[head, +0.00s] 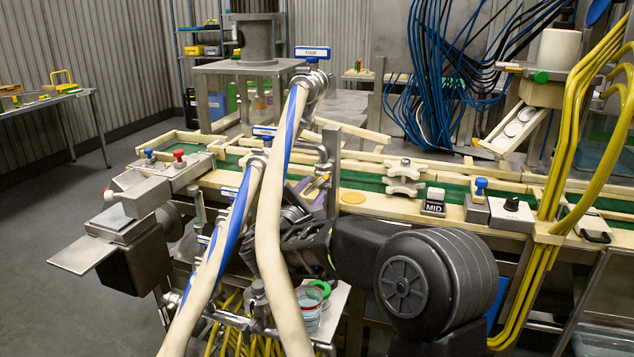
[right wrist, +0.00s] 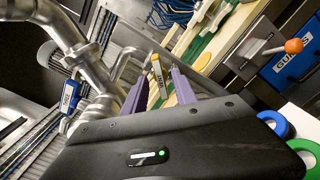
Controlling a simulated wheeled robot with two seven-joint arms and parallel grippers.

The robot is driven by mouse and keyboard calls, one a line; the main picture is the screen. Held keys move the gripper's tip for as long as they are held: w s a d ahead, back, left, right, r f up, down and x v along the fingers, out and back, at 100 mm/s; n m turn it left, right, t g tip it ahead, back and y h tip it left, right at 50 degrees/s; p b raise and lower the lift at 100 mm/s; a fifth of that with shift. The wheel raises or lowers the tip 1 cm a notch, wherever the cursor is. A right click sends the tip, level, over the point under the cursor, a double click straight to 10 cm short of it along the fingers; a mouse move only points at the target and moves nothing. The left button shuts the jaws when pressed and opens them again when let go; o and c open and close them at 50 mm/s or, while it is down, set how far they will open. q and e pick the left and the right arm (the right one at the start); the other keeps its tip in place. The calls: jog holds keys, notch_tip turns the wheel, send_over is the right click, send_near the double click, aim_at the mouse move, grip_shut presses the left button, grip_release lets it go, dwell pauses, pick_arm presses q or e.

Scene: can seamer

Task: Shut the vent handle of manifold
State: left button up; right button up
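The manifold is a run of metal pipes (right wrist: 92,62) in the right wrist view, at the left. A small lever handle with a yellow end and a pale label (right wrist: 159,76) stands out from it; I take this for the vent handle, but the label is too small to read surely. My right gripper (right wrist: 159,90) is open, its two purple fingers on either side of the lever, with gaps visible; I cannot tell the depth. In the head view my right gripper (head: 312,190) is partly hidden behind the cream hoses. My left gripper is not in view.
Two cream hoses with blue stripes (head: 270,215) cross in front of the manifold. Blue valve handles (head: 311,52) sit on it; one shows in the right wrist view (right wrist: 70,97). A wooden-railed green conveyor (head: 365,181) runs behind. Yellow cables (head: 570,150) hang at the right.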

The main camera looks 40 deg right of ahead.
aim_at(316, 186)
jog(key=shift+p+x, duration=0.3)
jog(key=shift+x, duration=1.55)
grip_shut()
